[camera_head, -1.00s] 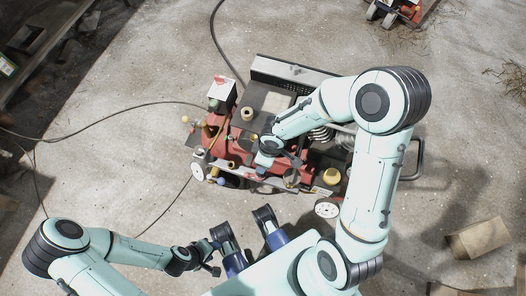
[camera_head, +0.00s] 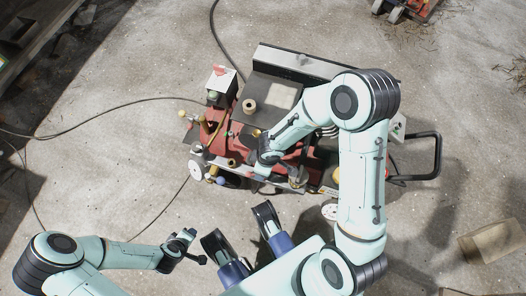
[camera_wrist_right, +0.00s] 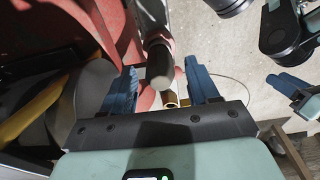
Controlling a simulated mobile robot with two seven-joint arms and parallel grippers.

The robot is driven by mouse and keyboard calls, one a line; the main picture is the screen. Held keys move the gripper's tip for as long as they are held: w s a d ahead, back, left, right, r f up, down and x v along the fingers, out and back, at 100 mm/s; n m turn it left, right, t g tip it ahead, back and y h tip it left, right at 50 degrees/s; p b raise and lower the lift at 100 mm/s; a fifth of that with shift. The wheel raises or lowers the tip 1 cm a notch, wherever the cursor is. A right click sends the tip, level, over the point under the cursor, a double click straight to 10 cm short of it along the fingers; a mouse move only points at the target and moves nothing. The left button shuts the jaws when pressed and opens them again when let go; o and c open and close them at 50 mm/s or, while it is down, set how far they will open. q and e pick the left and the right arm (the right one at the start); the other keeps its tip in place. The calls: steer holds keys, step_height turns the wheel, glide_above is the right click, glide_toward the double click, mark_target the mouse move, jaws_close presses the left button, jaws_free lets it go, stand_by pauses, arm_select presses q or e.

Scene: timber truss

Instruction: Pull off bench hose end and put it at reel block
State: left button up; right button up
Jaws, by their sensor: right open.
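A red machine on a wheeled cart (camera_head: 222,146) carries brass fittings and valves along its left and front edges. A thin black hose (camera_head: 120,106) runs from the left to the cart's left side. I cannot tell which fitting is the bench hose end or the reel block. My right gripper (camera_head: 268,158) is low over the front of the cart. In the right wrist view its blue fingers (camera_wrist_right: 160,88) are apart, with a dark round-ended post (camera_wrist_right: 160,65) and brass fittings (camera_wrist_right: 178,100) showing between or beyond them. My left gripper (camera_head: 188,246) is over bare floor in front-left of the cart; its jaws are too small to read.
A black tubular handle (camera_head: 432,158) sticks out on the cart's right. A pale block (camera_head: 486,241) lies at the lower right, and another small red wheeled unit (camera_head: 405,10) stands at the top. Bare concrete surrounds the cart. Hoses lie on the floor at left.

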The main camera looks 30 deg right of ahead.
jaws_close()
steer(key=c, duration=0.7)
jaws_free()
steer(key=shift+c, duration=0.2)
jaws_close()
steer(key=shift+r+p, duration=0.45)
steer(key=shift+r, duration=0.1)
